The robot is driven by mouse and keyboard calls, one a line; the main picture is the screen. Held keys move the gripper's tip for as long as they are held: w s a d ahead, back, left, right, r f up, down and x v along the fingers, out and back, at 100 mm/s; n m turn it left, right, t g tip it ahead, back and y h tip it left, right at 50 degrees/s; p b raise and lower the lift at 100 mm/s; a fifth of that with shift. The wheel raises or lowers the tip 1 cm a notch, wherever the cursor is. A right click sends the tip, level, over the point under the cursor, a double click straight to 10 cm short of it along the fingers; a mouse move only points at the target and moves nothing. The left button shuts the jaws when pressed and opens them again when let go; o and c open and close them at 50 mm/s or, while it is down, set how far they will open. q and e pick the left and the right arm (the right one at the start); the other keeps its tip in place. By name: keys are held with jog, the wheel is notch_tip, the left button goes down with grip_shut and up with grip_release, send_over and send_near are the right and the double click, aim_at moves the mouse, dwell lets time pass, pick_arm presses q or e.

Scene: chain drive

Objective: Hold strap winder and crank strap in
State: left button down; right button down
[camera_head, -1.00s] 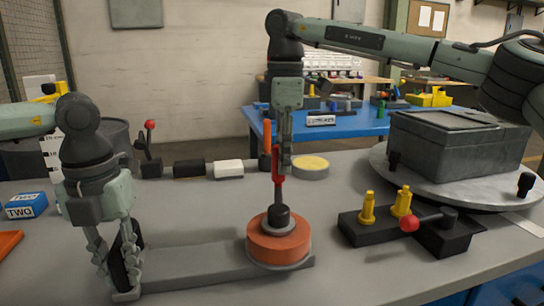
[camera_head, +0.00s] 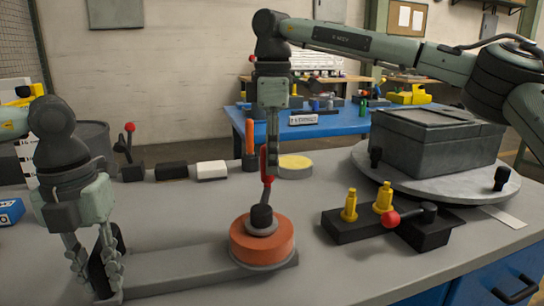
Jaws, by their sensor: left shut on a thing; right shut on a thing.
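The strap winder is an orange drum (camera_head: 262,243) on a long flat grey base (camera_head: 178,268) at the front of the grey table. A black hub tops the drum, and a crank with a red handle (camera_head: 265,168) rises from it. My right gripper (camera_head: 272,158) comes from above and is shut on the red crank handle. My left gripper (camera_head: 95,272) is shut on a black upright piece (camera_head: 107,268) at the left end of the base; its fingers partly hide that piece. The strap itself cannot be clearly made out.
A black fixture (camera_head: 392,222) with yellow pegs and a red-knobbed lever stands right of the drum. A grey box (camera_head: 435,140) sits on a round turntable (camera_head: 485,190) behind it. Black and white blocks (camera_head: 211,171), an orange post (camera_head: 250,145) and a yellow-topped disc (camera_head: 294,166) stand behind.

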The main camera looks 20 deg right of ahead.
dwell(0.6)
jog(key=c, duration=1.3)
grip_release()
notch_tip(320, 180, up, 12)
